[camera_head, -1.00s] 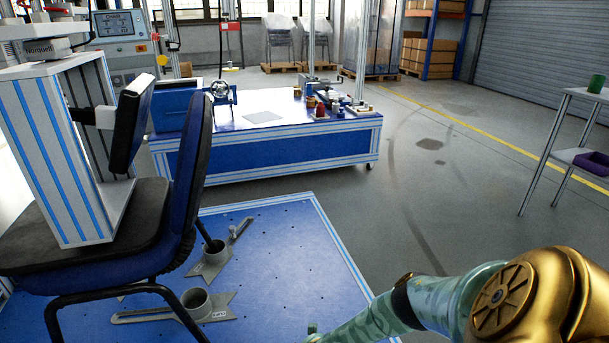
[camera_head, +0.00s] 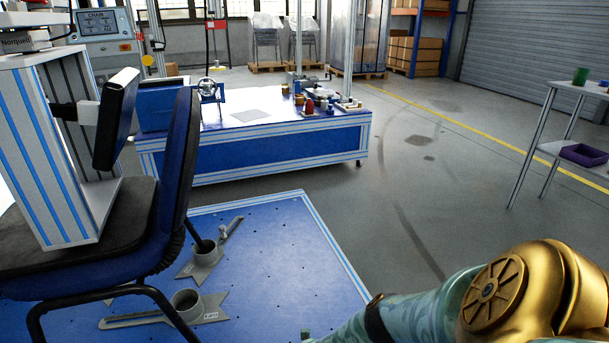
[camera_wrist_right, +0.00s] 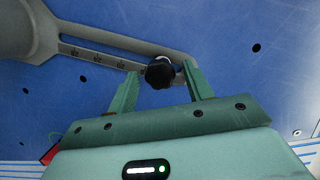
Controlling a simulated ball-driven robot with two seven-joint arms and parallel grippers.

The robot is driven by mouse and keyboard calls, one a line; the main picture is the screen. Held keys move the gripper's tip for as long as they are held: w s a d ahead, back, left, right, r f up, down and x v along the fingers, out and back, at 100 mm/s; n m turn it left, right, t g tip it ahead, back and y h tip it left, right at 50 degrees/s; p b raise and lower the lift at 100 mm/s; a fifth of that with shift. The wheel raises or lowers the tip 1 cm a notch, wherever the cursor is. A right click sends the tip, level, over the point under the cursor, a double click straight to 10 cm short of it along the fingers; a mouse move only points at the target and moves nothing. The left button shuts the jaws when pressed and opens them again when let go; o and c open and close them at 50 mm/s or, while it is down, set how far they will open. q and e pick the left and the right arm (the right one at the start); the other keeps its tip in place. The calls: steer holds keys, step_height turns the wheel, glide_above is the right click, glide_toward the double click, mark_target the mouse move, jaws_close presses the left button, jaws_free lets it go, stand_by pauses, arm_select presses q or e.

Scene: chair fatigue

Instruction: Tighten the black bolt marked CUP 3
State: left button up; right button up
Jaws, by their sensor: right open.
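In the right wrist view a black bolt (camera_wrist_right: 160,72) with a knobbed head sits at the slotted arm of a grey cup bracket (camera_wrist_right: 112,42). My right gripper (camera_wrist_right: 161,78) is open, with one green finger on each side of the bolt head. Contact with the bolt cannot be made out. In the head view a grey cup bracket with a small label (camera_head: 187,304) lies on the blue base plate (camera_head: 285,260), by a chair leg. A second bracket (camera_head: 207,252) lies behind it. The label is too small to read surely. My left gripper is out of view.
The blue office chair (camera_head: 160,215) stands on the plate at left, with a striped frame (camera_head: 50,150) on its seat. A blue workbench (camera_head: 260,150) with small items stands behind. A shelf table (camera_head: 575,148) is at right. Open floor lies between.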

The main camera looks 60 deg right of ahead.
steer(key=n, duration=0.3)
steer(key=shift+d+n+y, duration=0.1)
steer(key=shift+n+y, duration=0.2)
steer(key=shift+y, duration=0.1)
steer(key=shift+n+t, duration=0.3)
steer(key=shift+n, duration=0.2)
steer(key=n+y, duration=0.1)
steer(key=n, duration=0.2)
steer(key=c, duration=0.9)
steer(key=shift+r+m+h+p, duration=0.25)
steer(key=shift+m+p, duration=0.3)
steer(key=shift+m, duration=0.65)
steer(key=shift+c, duration=0.2)
steer(key=shift+f+m+h, duration=0.25)
steer(key=shift+m, duration=0.55)
